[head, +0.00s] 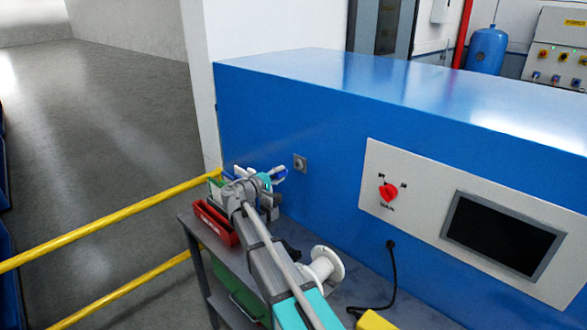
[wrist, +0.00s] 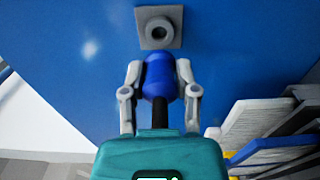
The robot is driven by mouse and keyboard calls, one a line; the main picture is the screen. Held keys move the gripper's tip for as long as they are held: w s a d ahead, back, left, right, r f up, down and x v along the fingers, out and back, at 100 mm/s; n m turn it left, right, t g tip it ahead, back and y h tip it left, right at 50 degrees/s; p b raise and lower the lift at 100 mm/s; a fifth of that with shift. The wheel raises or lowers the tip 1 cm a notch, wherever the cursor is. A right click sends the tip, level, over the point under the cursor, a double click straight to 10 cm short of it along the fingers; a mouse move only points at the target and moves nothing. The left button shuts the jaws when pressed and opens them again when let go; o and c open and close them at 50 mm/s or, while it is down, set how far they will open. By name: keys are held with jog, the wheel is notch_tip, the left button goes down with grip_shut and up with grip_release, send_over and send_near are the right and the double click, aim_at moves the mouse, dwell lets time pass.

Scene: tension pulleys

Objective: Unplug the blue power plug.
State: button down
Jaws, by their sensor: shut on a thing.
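The blue power plug (wrist: 158,77) is held between the two fingers of my gripper (wrist: 159,72) in the wrist view, with its black cable end toward the palm. In the head view the plug (head: 281,172) shows as a small blue spot at my gripper (head: 276,176). The grey square socket (wrist: 159,28) with its round opening is in view just beyond the plug's tip, and the opening is uncovered. The plug looks apart from the socket. The socket also shows in the head view (head: 300,163), on the blue cabinet's front, just right of my gripper.
The blue cabinet (head: 330,130) carries a panel with a red switch (head: 388,192) and a dark screen (head: 500,234). A grey bench (head: 350,285) below holds a red bin (head: 216,224), a white spool (head: 325,268) and a black cable (head: 392,275). Yellow rails (head: 110,226) run at left.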

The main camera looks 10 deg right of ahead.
jog(key=shift+c, duration=1.4)
grip_release()
jog(key=v, duration=1.2)
jog(key=shift+s, duration=0.1)
